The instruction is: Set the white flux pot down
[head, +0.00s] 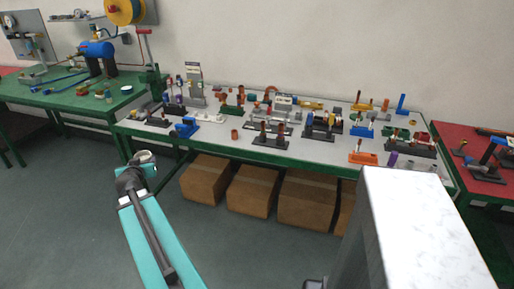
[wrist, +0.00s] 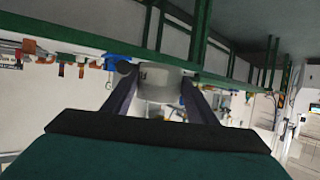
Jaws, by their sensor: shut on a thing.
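The white flux pot (wrist: 158,82) looks like a short pale cylinder in the wrist view. It sits between the two dark fingers of my gripper (wrist: 156,90), which is shut on it. In the head view the end of my arm is in front of the long workbench (head: 215,140), near its left end. A small pale round shape there may be the pot, but it is too small to be sure. The wrist view is steeply turned, with the green bench frame (wrist: 100,48) across its upper part.
The grey benchtop carries many small fixtures, including a blue one (head: 186,128) near its front left edge and an orange block (head: 363,158). Several cardboard boxes (head: 252,190) stand beneath. A green table (head: 60,97) is at left and a red table (head: 470,150) at right.

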